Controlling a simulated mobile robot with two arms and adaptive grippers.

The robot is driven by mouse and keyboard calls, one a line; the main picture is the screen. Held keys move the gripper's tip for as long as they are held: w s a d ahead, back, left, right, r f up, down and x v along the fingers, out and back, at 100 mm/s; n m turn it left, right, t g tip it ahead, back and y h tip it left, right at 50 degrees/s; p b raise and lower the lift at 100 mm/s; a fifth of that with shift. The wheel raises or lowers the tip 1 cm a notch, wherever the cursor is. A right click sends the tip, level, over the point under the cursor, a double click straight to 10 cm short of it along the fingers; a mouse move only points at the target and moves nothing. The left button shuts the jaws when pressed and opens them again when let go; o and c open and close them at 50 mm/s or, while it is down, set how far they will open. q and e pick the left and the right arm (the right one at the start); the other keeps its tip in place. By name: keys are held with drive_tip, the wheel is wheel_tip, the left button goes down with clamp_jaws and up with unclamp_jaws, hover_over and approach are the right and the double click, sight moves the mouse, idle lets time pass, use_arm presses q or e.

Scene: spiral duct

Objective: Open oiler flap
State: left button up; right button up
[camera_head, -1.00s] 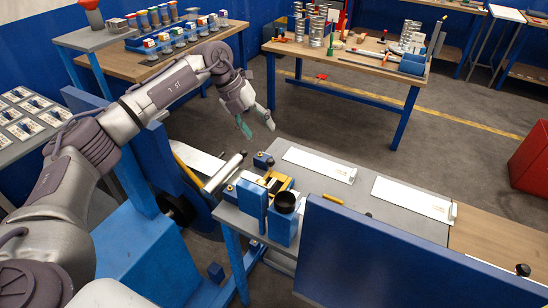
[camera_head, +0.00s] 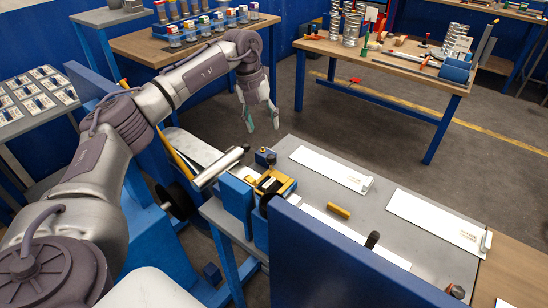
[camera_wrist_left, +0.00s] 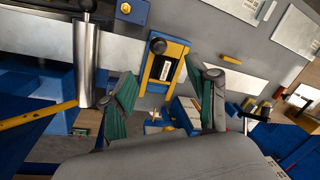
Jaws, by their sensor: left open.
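A blue and yellow device (camera_head: 272,184) stands at the left end of the grey bench. In the left wrist view this yellow and blue block (camera_wrist_left: 176,48) has a round black knob and a dark labelled middle. I cannot tell for sure which part is the oiler flap. My left gripper (camera_head: 262,122) hangs fingers down in the air, behind and above the device. My right gripper is not in view.
A metal roller (camera_head: 218,167) lies left of the device. A tall blue panel (camera_head: 340,255) blocks the bench's near side and hides part of it. White plates (camera_head: 330,168) and a small yellow piece (camera_head: 338,211) lie on the bench. A wooden table (camera_head: 390,68) with tools stands behind.

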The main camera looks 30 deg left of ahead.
sight(269, 155)
use_arm(q)
drive_tip(key=f, duration=0.3)
drive_tip(key=d+f+p, duration=0.1)
drive_tip(key=f, duration=0.3)
drive_tip(key=f+p, duration=0.1)
drive_tip(key=f, duration=0.2)
drive_tip(key=shift+w+d+f, duration=0.35)
drive_tip(key=shift+f, duration=0.6)
clamp_jaws()
